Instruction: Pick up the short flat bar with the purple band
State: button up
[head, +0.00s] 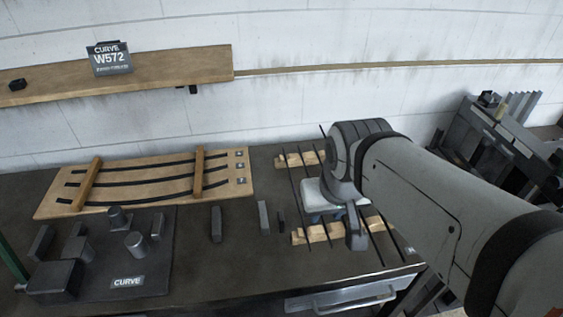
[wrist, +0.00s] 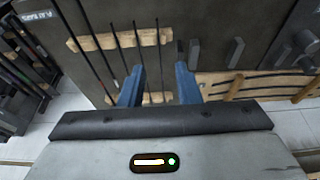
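Several thin dark bars (wrist: 119,55) lie across two wooden supports, and they also show in the head view (head: 300,195). Shorter grey blocks or bars (head: 264,217) lie on the bench to their left; they show in the wrist view too (wrist: 194,52). A small dark bar (head: 281,221) lies beside them. I cannot make out a purple band on any piece, so I cannot tell which is the named bar. My gripper (wrist: 158,76) is open, its two blue fingers apart above the rack, with nothing visibly held. My arm hides part of the rack in the head view.
A wooden board with curved black strips (head: 150,183) lies at the back left. A dark CURVE mat (head: 140,284) holds several metal blocks and cylinders. A shelf (head: 160,76) runs along the wall. A dark rack (head: 490,135) stands at right.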

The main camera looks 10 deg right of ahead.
jog(key=w+f+g, duration=0.1)
jog(key=w+f, duration=0.3)
jog(key=w, duration=0.8)
jog(key=w+f+g, duration=0.2)
jog(key=w+f, duration=0.3)
jog(key=w, duration=0.7)
jog(key=w+f, duration=0.2)
jog(key=f, duration=0.3)
jog(key=w+f+p, duration=0.1)
jog(key=f, duration=0.4)
jog(key=w+d+f+p, duration=0.1)
jog(key=w+f, duration=0.1)
jog(key=f, duration=0.3)
jog(key=shift+w+f, duration=0.15)
jog(key=shift+w, duration=0.2)
jog(key=shift+c, duration=0.2)
grip_shut()
